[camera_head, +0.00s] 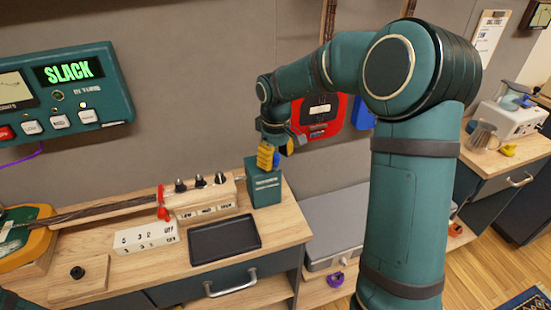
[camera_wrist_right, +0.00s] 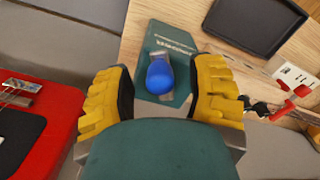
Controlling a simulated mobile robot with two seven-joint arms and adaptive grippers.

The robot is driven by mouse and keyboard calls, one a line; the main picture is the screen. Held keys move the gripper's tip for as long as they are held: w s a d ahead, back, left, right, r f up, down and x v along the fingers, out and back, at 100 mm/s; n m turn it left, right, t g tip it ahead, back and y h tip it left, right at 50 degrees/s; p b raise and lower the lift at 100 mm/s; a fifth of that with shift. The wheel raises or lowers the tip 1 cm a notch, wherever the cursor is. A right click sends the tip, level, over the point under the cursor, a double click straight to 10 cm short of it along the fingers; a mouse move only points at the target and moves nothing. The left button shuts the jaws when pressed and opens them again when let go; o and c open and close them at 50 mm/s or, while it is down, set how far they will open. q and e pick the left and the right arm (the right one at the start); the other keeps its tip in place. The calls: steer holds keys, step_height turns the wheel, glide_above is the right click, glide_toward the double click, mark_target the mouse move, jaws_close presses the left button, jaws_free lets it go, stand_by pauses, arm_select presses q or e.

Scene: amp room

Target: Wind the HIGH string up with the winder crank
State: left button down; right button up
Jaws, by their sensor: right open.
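My right gripper (camera_head: 268,158) points down just above a dark green box (camera_head: 264,187) at the bench's back right. In the right wrist view its yellow fingers (camera_wrist_right: 162,95) are open on either side of a blue knob (camera_wrist_right: 159,76) on a grey piece at the box, probably the winder crank. The fingers look apart from the knob. The instrument's headstock (camera_head: 205,196) has three dark pegs and LOW, MID, HIGH labels; the HIGH peg (camera_head: 220,179) is nearest the box. The wall tuner (camera_head: 69,92) reads SLACK. My left gripper is not in view.
A black tray (camera_head: 225,240) lies in front of the headstock, beside a white numbered block (camera_head: 146,236). A red clamp-like piece (camera_head: 163,207) sits at the neck. A red device (camera_head: 320,117) hangs on the wall behind my right arm. A grey case (camera_head: 336,222) stands right of the bench.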

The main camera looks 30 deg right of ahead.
jaws_close()
steer(key=shift+a, duration=0.1)
stand_by(0.3)
steer(key=shift+w+a+m+p, duration=0.2)
steer(key=shift+a+m+p, duration=0.65)
steer(key=shift+m, duration=1.1)
steer(key=shift+w+a+m+p, duration=0.15)
steer(key=shift+a+m+p, duration=0.65)
steer(key=shift+m, duration=1.1)
steer(key=shift+w+a+m+p, duration=0.2)
steer(key=shift+a+m+p, duration=0.6)
steer(key=shift+m, duration=1.15)
steer(key=shift+d, duration=0.1)
